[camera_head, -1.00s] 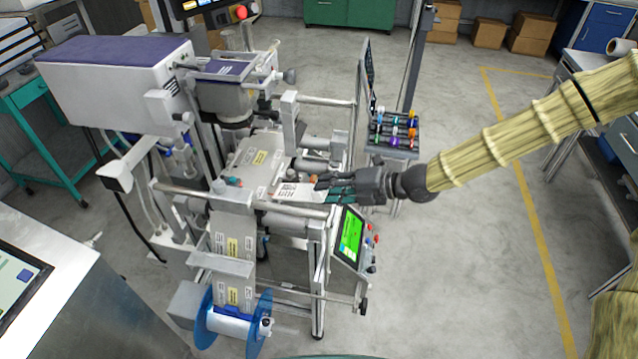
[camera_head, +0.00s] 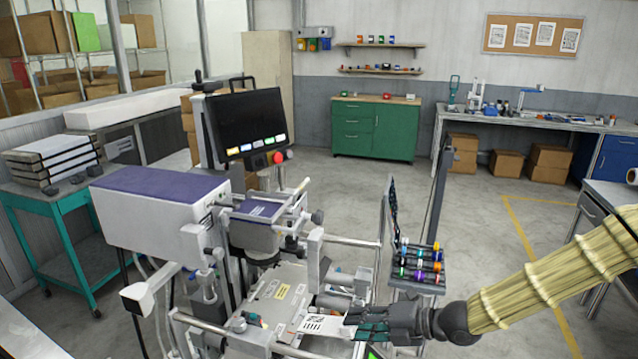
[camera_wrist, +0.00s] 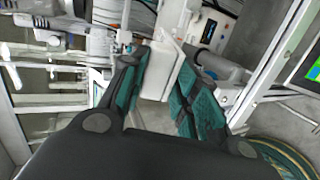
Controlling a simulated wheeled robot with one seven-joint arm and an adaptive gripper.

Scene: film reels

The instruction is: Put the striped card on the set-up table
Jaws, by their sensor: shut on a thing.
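A white card with black marks (camera_head: 322,323), which fits the striped card, sticks out of my gripper (camera_head: 362,328) over the labelling machine. My gripper is shut on the card's right end. In the wrist view the pale card (camera_wrist: 158,70) stands between the teal fingers of my gripper (camera_wrist: 160,95). I cannot tell whether the card touches the machine's plate below it. A long grey workbench (camera_head: 510,124) with tools on it stands at the back right. A grey table (camera_head: 612,195) shows at the right edge. I cannot tell which is the set-up table.
The labelling machine (camera_head: 160,205) with its monitor (camera_head: 246,122) fills the left and centre. A small rack of coloured parts (camera_head: 420,268) stands close to my gripper. A green cabinet (camera_head: 375,130) is at the back. Open floor (camera_head: 470,220) lies to the right.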

